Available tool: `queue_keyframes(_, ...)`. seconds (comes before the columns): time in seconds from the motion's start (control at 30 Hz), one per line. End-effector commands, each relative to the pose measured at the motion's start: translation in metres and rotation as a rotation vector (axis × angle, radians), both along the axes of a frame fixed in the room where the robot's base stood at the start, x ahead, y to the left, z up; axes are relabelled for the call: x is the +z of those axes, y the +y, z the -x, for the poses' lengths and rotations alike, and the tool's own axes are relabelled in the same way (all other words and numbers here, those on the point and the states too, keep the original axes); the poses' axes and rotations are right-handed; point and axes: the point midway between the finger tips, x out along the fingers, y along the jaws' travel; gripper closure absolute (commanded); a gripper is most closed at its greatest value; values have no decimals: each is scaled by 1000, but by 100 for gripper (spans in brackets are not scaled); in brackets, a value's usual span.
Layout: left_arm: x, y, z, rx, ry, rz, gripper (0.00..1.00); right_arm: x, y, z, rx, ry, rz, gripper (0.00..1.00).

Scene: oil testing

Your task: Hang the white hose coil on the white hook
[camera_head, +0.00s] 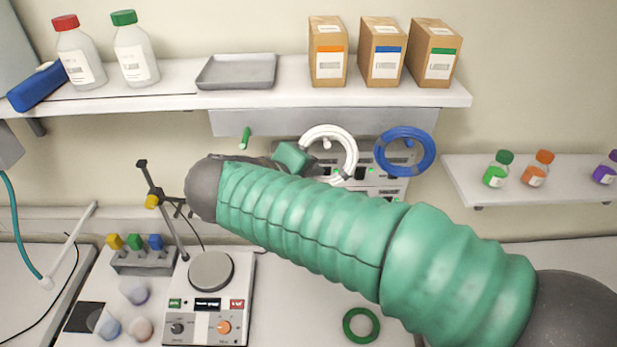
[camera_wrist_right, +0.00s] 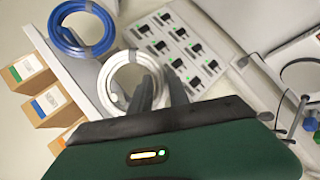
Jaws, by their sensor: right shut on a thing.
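The white hose coil (camera_head: 347,143) is upright in front of the panel under the shelf; it also shows in the wrist view (camera_wrist_right: 107,74). The white hook (camera_head: 326,144) shows inside the coil's opening, near its top, so the coil appears to be around it; I cannot tell whether they touch. My right gripper (camera_wrist_right: 160,84) is shut on the coil's rim, on the side away from the blue coil in the wrist view. In the head view my green-sleeved right arm covers the space below, and the fingers are partly hidden. My left gripper is not in view.
A blue coil (camera_head: 380,151) hangs right of the white one. A bare green hook (camera_head: 246,138) is to the left. A green coil (camera_head: 348,323) lies on the table. A switch panel (camera_wrist_right: 205,50) is close beside the fingers. The shelf (camera_head: 290,99) is above.

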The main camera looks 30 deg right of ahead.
Motion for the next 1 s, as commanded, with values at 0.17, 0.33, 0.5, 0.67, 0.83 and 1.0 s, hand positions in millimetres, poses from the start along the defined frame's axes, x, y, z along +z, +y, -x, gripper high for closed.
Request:
queue_keyframes(0.17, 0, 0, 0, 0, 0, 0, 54, -1, 0, 0, -1, 1, -1, 100)
queue_keyframes(0.33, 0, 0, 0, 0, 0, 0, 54, -1, 0, 0, 0, 2, -1, 75)
queue_keyframes(0.5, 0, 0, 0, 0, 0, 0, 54, -1, 0, 0, 0, 2, -1, 53)
queue_keyframes(0.67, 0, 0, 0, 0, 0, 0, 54, 0, 0, 0, -1, 1, -1, 53)
queue_keyframes(0.83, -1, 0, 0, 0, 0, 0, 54, 0, 2, 1, 0, 0, -1, 53)
queue_keyframes(1.0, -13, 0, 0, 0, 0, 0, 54, 13, 22, 10, 2, -4, -2, 53)
